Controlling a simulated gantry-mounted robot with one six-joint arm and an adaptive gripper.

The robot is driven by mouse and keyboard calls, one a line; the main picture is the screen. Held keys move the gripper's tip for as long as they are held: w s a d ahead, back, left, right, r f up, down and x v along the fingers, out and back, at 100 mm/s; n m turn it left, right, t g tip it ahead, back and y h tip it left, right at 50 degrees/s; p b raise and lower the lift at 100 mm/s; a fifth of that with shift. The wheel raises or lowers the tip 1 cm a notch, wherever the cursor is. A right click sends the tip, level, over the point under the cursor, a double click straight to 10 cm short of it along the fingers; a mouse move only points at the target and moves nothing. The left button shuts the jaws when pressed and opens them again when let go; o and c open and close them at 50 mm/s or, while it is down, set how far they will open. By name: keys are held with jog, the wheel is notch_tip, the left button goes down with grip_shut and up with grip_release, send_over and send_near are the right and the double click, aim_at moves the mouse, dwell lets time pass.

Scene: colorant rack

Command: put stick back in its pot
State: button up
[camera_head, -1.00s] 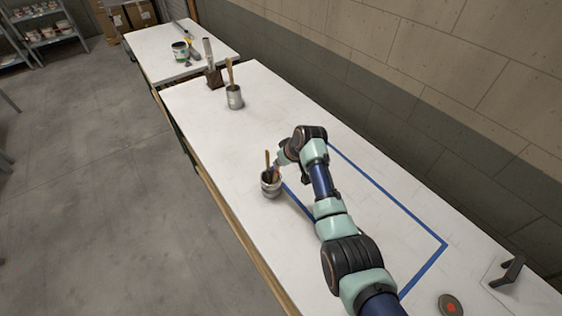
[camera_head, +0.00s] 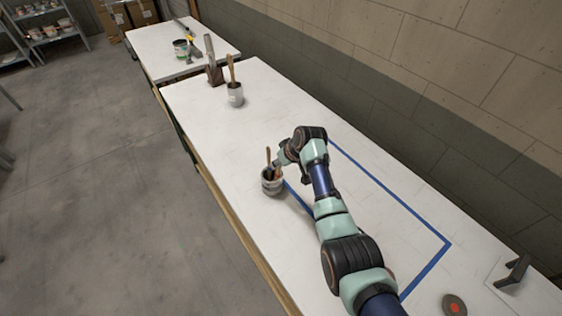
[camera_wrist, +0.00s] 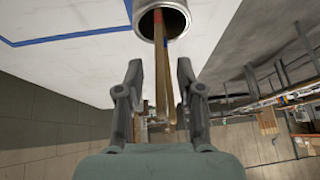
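A metal pot (camera_head: 271,188) stands upright on the white bench, left of the blue tape outline. A wooden stick (camera_head: 268,156) rises out of it, and a second brownish piece shows beside it. In the wrist view the pot (camera_wrist: 176,8) is at the top edge, cut off by the frame. The stick (camera_wrist: 161,65) leans out of its mouth between my fingers, with a red mark near the rim. My gripper (camera_wrist: 159,72) is open, with a gap on each side of the stick. The stick's lower end is hidden inside the pot.
Another pot (camera_head: 235,97) with a wooden-handled tool stands farther back, beside a brown holder (camera_head: 215,74). Blue tape (camera_head: 428,268) marks an area on the bench. A round disc (camera_head: 454,305) and a dark bracket (camera_head: 514,271) lie at the front right. A wall runs along the right.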

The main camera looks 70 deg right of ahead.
jog(key=v, duration=1.2)
jog(key=shift+w, duration=0.1)
jog(key=w+a+n+t, duration=0.15)
jog(key=w+a, duration=0.45)
jog(key=a, duration=0.7)
jog(key=w+a+n+t, duration=0.15)
jog(key=w+a, duration=0.45)
jog(key=a, duration=0.6)
jog(key=s+a+r+n+t+y, duration=0.1)
jog(key=s+a+r, duration=0.1)
jog(key=a, duration=0.7)
jog(key=s+a+r+n+t+y, duration=0.1)
jog(key=s+a+r+t, duration=0.1)
jog(key=a, duration=0.6)
jog(key=s+a+r+n+t, duration=0.1)
jog(key=s+a+r, duration=0.15)
jog(key=a, duration=0.65)
notch_tip(320, 180, up, 18)
jog(key=p, duration=1.8)
jog(key=shift+d+r, duration=0.2)
jog(key=shift+r, duration=0.05)
